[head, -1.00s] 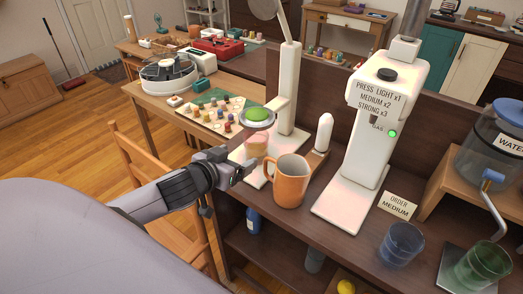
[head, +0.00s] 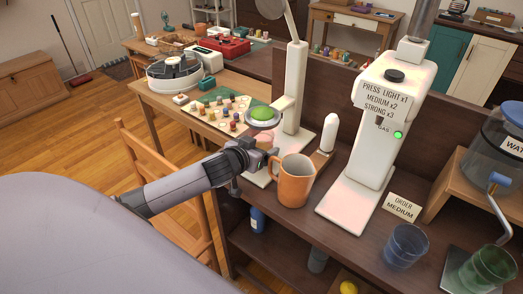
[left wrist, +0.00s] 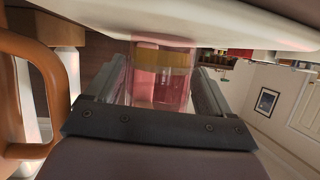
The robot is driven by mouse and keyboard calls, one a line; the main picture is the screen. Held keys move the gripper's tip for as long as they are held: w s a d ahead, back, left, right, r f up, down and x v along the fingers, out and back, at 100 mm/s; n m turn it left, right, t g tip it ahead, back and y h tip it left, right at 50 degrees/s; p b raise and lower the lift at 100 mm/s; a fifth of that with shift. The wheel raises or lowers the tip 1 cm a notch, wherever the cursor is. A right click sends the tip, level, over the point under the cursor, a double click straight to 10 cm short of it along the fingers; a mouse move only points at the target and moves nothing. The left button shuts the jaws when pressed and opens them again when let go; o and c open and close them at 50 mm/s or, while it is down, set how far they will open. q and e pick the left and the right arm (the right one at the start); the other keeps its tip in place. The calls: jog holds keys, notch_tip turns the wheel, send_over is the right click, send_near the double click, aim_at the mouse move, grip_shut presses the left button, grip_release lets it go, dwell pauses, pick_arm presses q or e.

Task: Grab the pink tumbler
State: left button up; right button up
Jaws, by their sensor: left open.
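The pink tumbler (head: 265,139) is small, pink and see-through. In the head view it stands on the base of a white stand (head: 291,95), below a round tray with a green top, and my gripper partly hides it. My left gripper (head: 257,155) reaches in from the left and is open at the tumbler. In the left wrist view the tumbler (left wrist: 158,88) shows between the two fingers of the left gripper (left wrist: 161,72), one on each side. I cannot tell whether either finger touches it. My right gripper is not in view.
An orange mug (head: 292,182) stands close to the right of the gripper; its handle (left wrist: 60,75) is near the left finger in the wrist view. A white machine (head: 380,130), a blue cup (head: 405,246) and a green cup (head: 487,268) are further right. A wooden chair (head: 170,190) is below the arm.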

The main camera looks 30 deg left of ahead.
pick_arm(q)
jog(key=shift+w+f, duration=0.2)
jog(key=shift+w, duration=0.4)
jog(key=c, duration=0.8)
jog(key=shift+c, duration=0.5)
jog(key=shift+r, duration=0.15)
jog(key=shift+r, duration=0.65)
jog(key=s+d+b, duration=0.1)
jog(key=s+b, duration=0.1)
jog(key=s, duration=1.5)
jog(key=shift+s, duration=0.4)
